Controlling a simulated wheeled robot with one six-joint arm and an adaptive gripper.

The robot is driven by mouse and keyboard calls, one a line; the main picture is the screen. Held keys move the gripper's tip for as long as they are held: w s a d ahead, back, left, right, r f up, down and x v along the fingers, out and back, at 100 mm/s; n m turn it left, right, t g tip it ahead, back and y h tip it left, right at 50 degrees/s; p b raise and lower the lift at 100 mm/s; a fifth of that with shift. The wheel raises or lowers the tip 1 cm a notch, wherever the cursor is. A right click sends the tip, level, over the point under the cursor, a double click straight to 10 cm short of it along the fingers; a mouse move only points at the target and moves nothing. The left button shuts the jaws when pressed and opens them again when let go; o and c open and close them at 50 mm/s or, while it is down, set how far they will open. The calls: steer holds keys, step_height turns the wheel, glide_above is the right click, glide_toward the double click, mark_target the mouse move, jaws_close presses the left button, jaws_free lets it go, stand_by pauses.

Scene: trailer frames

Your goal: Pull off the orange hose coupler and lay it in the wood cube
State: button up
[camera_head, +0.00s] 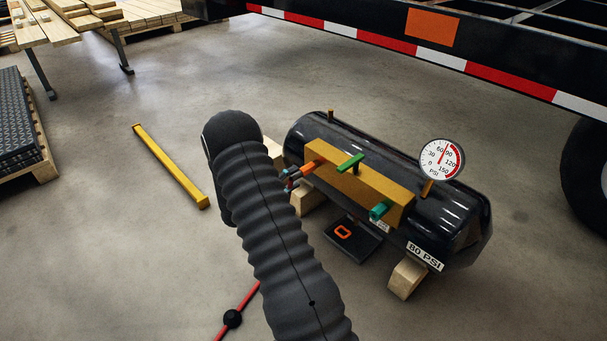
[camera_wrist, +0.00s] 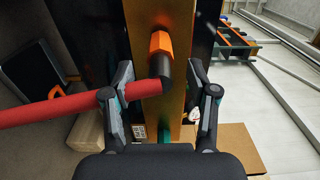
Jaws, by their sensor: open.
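In the wrist view the orange coupler (camera_wrist: 160,43) is joined to a dark elbow (camera_wrist: 167,74) with a red hose (camera_wrist: 70,106) running left. My gripper (camera_wrist: 160,74) is open, one finger on each side of the elbow; I cannot tell if they touch it. In the head view my gripper (camera_head: 289,178) is beside the coupler, partly hidden by my arm. Wood blocks (camera_head: 407,278) are by the tank; I cannot tell which is the wood cube.
A green handle (camera_head: 350,163), a teal coupler (camera_head: 379,211) and a pressure gauge (camera_head: 441,160) stand out from the tank assembly. A black pad with an orange mark (camera_head: 353,240) lies beside the tank. A yellow bar (camera_head: 170,165) lies left.

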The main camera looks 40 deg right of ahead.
mark_target(301, 173)
steer(key=d, duration=0.6)
steer(key=shift+w+d, duration=0.25)
steer(key=shift+p, duration=0.3)
stand_by(1.3)
jaws_close()
steer(key=shift+r, duration=0.1)
steer(key=shift+a, duration=0.1)
steer(key=shift+s+a+p, duration=0.2)
steer(key=shift+a+p, duration=0.4)
steer(key=shift+a, duration=2.25)
